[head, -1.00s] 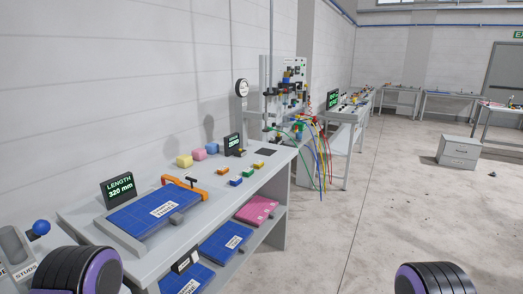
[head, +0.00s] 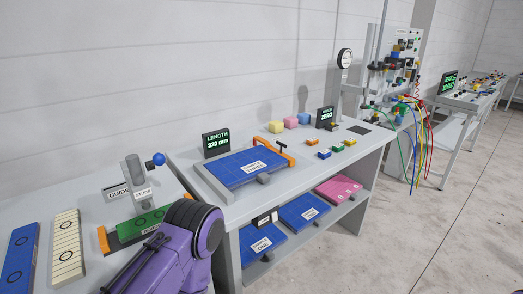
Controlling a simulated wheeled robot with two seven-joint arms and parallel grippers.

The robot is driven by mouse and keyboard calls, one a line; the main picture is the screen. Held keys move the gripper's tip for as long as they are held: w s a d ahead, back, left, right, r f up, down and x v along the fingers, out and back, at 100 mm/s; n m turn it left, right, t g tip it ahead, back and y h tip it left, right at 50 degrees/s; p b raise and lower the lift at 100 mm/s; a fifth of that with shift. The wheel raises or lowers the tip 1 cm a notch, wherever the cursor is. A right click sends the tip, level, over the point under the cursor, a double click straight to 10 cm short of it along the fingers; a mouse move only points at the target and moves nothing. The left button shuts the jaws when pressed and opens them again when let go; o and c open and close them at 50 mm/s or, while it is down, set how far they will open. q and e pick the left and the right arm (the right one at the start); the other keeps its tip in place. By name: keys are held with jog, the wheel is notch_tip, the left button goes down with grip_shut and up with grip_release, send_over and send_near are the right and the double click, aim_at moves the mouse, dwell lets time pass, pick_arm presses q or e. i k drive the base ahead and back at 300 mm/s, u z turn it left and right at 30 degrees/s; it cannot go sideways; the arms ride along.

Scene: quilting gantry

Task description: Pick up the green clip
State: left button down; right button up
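The green clip (head: 337,148) is a small block on the grey bench top, in a loose group of small coloured clips. An orange clip (head: 311,142) lies to its left, a blue clip (head: 324,154) just in front of it and a yellow clip (head: 350,142) to its right. No gripper is touching the clips.
A blue board (head: 240,172) with an orange clamp (head: 275,156) lies left of the clips. A shelf below holds boards. A nearer bench at left carries a green strip (head: 140,226).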

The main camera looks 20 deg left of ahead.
aim_at(339, 147)
jog(key=z, duration=0.05)
jog(key=k, duration=0.5)
jog(key=z, duration=0.65)
jog(key=i, duration=1.45)
jog(key=u, duration=0.75)
jog(key=i, duration=0.7)
jog(key=u, duration=0.45)
